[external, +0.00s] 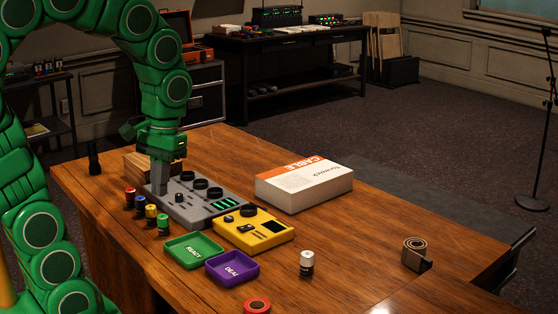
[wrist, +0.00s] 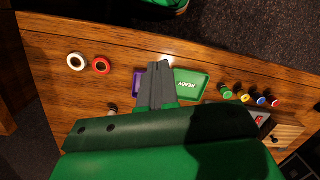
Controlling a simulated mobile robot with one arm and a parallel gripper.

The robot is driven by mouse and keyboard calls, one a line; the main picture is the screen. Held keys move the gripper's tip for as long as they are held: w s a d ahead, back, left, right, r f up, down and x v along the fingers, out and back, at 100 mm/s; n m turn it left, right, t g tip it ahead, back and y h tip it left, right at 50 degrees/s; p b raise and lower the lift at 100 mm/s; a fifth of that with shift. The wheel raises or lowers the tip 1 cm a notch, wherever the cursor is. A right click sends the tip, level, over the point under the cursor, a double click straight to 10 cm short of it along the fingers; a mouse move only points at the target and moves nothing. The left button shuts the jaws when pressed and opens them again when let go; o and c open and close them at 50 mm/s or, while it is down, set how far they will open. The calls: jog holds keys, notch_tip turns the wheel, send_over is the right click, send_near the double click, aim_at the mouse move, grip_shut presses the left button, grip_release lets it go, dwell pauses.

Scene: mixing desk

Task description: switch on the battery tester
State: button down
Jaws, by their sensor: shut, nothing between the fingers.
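The yellow battery tester (external: 262,240) lies on the wooden desk, right of a grey mixing device. It has a black knob (external: 249,210), small controls and a dark screen (external: 273,226). I cannot make out its switch position. My gripper (external: 159,188) points down at the left end of the grey device, away from the tester; I cannot tell whether it touches the device. The fingers (wrist: 155,68) are shut and empty. In the wrist view the tester is hidden behind my gripper.
The grey device (external: 214,214) has knobs and green lights. Several coloured batteries (external: 150,214) stand in front of it. A green READY tray (external: 190,259) and purple DEAD tray (external: 218,276) lie nearer. A cable box (external: 304,190) is behind the tester. A white-topped battery (external: 307,262) stands right.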

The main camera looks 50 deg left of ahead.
jog(key=w+a+f+n, duration=0.1)
jog(key=w+a+n, duration=0.15)
jog(key=w, duration=0.45)
jog(key=w+a+n, duration=0.2)
jog(key=w+n, duration=0.2)
jog(key=w, duration=0.3)
jog(key=n, duration=0.7)
send_over(241, 228)
jog(key=w, duration=0.1)
notch_tip(241, 228, down, 6)
jog(key=shift+w+f, duration=0.25)
jog(key=shift+w, duration=0.35)
jog(key=shift+f, duration=0.1)
jog(key=f, duration=0.4)
jog(key=s+f, duration=0.1)
jog(key=f, duration=0.8)
jog(key=shift+s+f, duration=0.25)
jog(key=shift+s, duration=0.1)
jog(key=shift+f, duration=0.1)
